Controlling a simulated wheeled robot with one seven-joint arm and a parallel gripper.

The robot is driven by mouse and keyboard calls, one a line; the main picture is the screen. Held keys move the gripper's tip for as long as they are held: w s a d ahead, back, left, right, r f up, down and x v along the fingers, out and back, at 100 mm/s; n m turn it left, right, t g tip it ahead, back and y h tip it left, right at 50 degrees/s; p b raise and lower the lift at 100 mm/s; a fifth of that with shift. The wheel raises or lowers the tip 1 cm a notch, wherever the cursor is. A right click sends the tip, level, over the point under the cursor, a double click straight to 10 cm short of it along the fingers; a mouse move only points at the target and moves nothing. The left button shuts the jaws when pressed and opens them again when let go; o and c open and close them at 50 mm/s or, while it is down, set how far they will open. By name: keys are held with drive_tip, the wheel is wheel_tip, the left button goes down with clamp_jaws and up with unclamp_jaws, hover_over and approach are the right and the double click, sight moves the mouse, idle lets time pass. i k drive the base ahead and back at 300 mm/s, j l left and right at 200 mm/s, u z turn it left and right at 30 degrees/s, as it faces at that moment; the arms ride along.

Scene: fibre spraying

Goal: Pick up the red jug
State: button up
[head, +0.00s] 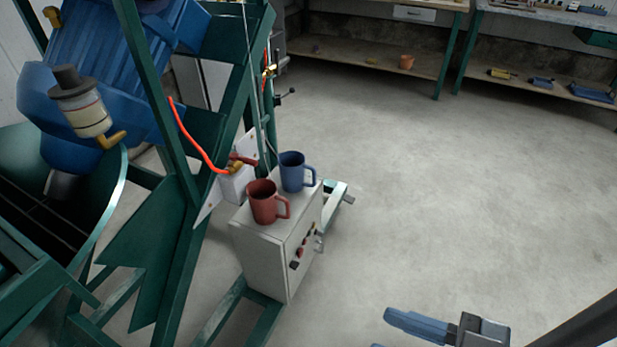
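The red jug (264,203) stands upright on top of a grey-white control box (262,261), left of the picture's middle. Its handle points right. A blue jug (292,171) stands just behind it and to its right, on the same box. My gripper (398,331) is at the bottom edge, right of the middle, well in front of and to the right of the box. One blue finger shows in full and only a sliver of the other at the frame edge. A gap shows between them. Nothing is seen between the fingers.
A green steel frame (185,225) with a blue machine stands left of the box, close to the jugs. Knobs stick out of the box front. Workbenches (540,86) line the back. The concrete floor at right is clear.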

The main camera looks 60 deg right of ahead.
sight(261, 194)
drive_tip(key=z, duration=0.6)
drive_tip(key=j+z, duration=0.45)
drive_tip(key=j, duration=0.35)
